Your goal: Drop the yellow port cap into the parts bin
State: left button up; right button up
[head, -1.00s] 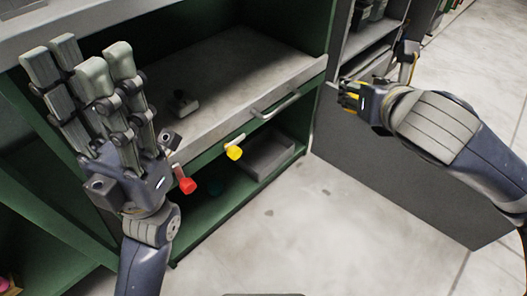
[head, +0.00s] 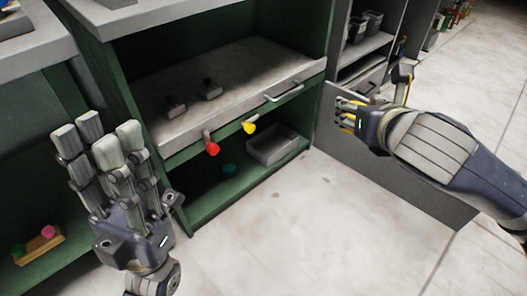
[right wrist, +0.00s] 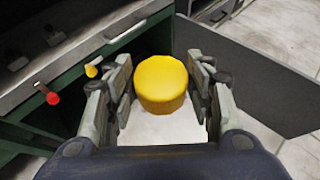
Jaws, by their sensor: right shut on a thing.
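The yellow port cap (right wrist: 162,84) is a short round cap between the fingers of my right gripper (right wrist: 161,95) in the right wrist view. In the head view my right gripper (head: 345,112) is at the right, in front of the grey cabinet door, and a little of the yellow cap (head: 349,123) shows. A grey open bin (head: 272,150) stands on the lower shelf of the green cabinet, left of the right gripper; I cannot tell if it is the parts bin. My left gripper (head: 105,145) is open and empty at the left, fingers up.
A red knob (head: 212,148) and a yellow knob (head: 249,127) stick out below the press shelf (head: 225,90), near its handle (head: 284,92). Smaller bins (head: 368,24) stand in the grey cabinet behind the open door (head: 390,170). The floor (head: 330,225) in front is clear.

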aim_at(274, 147)
jog(key=u, duration=1.5)
jog(key=k+l, duration=0.1)
jog(key=l, duration=0.3)
jog(key=l+u, duration=0.15)
jog(key=l, duration=0.25)
jog(key=k+l, duration=0.15)
jog(key=l, duration=0.2)
jog(key=k+l+u, duration=0.15)
jog(key=l, duration=0.25)
jog(key=k+l, duration=0.1)
jog(key=l, duration=0.3)
jog(key=u, duration=0.05)
